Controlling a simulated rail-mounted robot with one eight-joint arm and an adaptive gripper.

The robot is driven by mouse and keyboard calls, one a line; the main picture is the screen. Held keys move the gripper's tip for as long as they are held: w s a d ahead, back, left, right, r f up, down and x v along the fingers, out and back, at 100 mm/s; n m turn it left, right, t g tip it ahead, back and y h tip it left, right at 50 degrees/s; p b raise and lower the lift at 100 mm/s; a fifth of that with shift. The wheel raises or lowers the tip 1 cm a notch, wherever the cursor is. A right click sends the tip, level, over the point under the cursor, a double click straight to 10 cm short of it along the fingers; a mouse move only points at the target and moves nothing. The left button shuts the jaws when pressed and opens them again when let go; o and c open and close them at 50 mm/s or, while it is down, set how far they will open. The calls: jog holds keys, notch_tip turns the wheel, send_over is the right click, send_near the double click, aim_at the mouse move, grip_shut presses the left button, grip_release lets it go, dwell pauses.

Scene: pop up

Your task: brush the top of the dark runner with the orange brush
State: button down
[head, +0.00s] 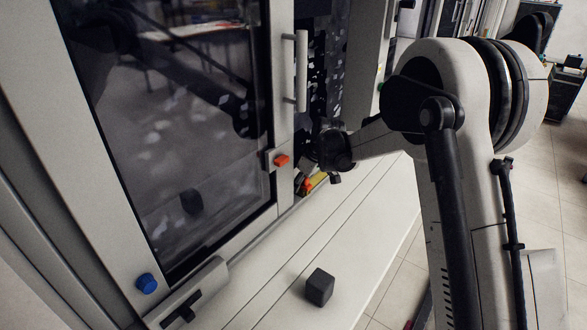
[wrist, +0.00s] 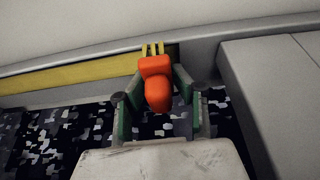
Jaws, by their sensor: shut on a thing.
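In the wrist view my gripper (wrist: 157,76) is shut on the orange brush (wrist: 157,92), which sits between the two green-edged fingers. The brush's far end is hidden. A dark speckled surface (wrist: 60,128) lies below the fingers in the wrist view. I cannot tell whether it is the dark runner, or whether the brush touches anything.
A yellow strip (wrist: 70,74) runs along a pale wall beyond the brush. A grey block (wrist: 270,95) stands close on the right. In the head view a dark cube (head: 320,287) lies on the pale ledge (head: 262,290), with free room around it. The glass door (head: 175,110) stands left.

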jog(key=shift+s+a, duration=0.2)
jog(key=shift+s, duration=0.15)
jog(key=shift+s+a+r, duration=0.15)
jog(key=shift+s+r, duration=0.1)
jog(key=shift+w+r+p, duration=0.1)
jog(key=shift+r+p, duration=1.9)
jog(key=shift+r, duration=1.85)
jog(key=shift+d, duration=0.2)
